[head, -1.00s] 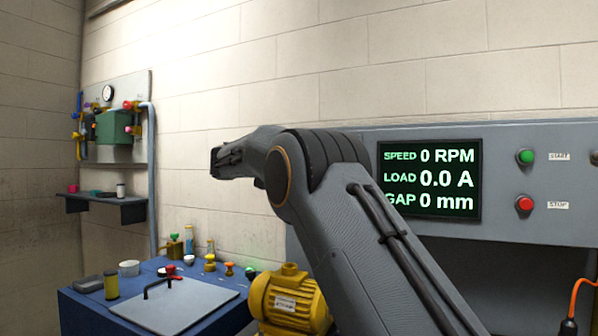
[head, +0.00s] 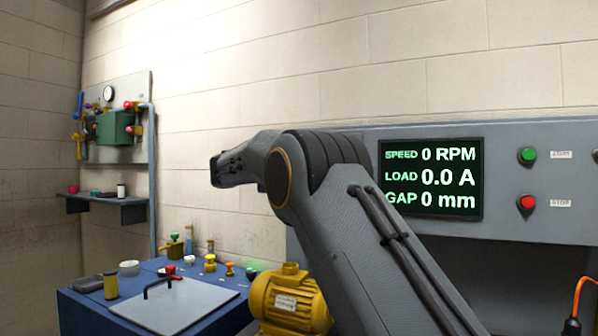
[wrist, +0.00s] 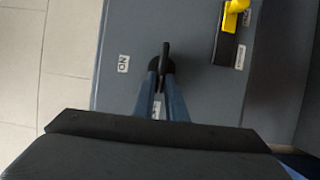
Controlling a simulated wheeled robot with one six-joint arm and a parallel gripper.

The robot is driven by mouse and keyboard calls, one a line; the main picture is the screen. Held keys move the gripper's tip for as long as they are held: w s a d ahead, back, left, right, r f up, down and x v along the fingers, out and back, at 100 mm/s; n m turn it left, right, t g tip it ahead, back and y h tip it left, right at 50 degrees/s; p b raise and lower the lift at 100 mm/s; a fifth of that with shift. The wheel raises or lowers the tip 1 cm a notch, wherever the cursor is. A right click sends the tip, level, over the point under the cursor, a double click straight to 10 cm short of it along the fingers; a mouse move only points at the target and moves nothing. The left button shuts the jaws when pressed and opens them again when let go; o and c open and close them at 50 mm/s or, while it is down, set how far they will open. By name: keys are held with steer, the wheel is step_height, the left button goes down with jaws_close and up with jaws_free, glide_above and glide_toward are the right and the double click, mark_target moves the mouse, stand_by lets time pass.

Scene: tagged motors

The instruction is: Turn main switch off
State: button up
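In the wrist view a dark switch lever (wrist: 166,51) stands on a round black base on a grey panel face (wrist: 115,25). An "ON" label (wrist: 123,63) is to its left. A second white label shows partly between my fingers and is not readable. My gripper (wrist: 161,77) is at the lever, with its two blue fingers close together on either side of it. The narrow gap at the fingertips looks filled by the lever, so it appears shut on it. In the head view my arm shows, but the gripper and the switch are hidden.
A yellow handle (wrist: 233,14) on a black block sits right of the switch. In the head view the display (head: 433,179) reads 0 RPM, 0.0 A, 0 mm, beside green (head: 527,155) and red (head: 527,203) buttons. A yellow motor (head: 288,300) stands by a blue bench (head: 85,315).

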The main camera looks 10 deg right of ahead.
steer(key=shift+o, duration=1.4)
steer(key=b+v, duration=0.2)
steer(key=v, duration=0.5)
steer(key=shift+a, duration=0.35)
steer(key=shift+s, duration=0.15)
